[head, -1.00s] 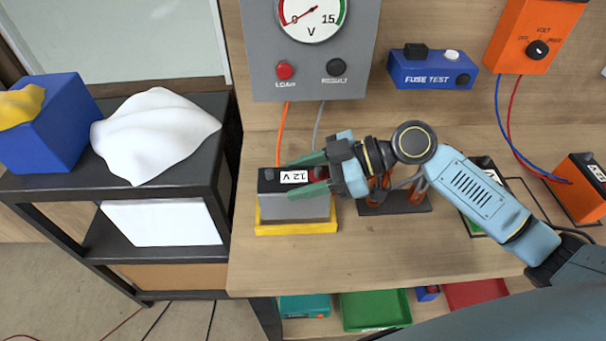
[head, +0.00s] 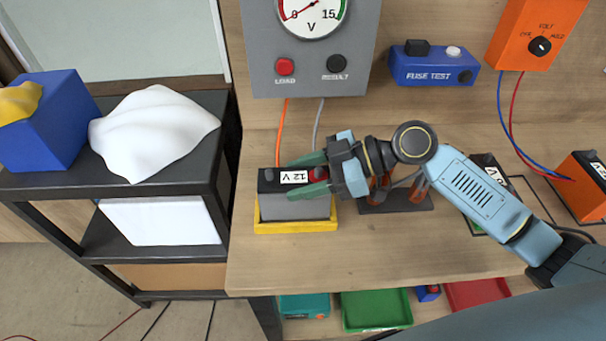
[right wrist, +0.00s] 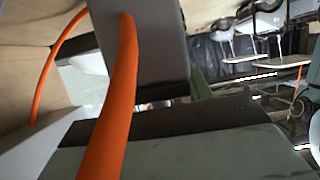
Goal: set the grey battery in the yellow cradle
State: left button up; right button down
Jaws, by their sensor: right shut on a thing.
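The grey battery (head: 295,208) with a black top and a white "12 V" label sits upright in the yellow cradle (head: 296,227) on the bench. The cradle's yellow rim shows along the front and low at the sides. My right gripper (head: 307,180) reaches in from the right and its green fingers are closed on the battery's top part. Its right end, with a red terminal, is partly hidden by the fingers. In the right wrist view a large green finger (right wrist: 190,155) fills the lower part, and I cannot make out the battery clearly. My left gripper is not in view.
A grey voltmeter box (head: 310,75) stands behind the battery, with an orange cable (head: 281,130) and a grey cable hanging down. A dark stand with orange clips (head: 395,203) is right of the cradle. The front bench surface (head: 330,265) is clear.

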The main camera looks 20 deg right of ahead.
jog(key=shift+f+b, duration=1)
jog(key=shift+b, duration=0.05)
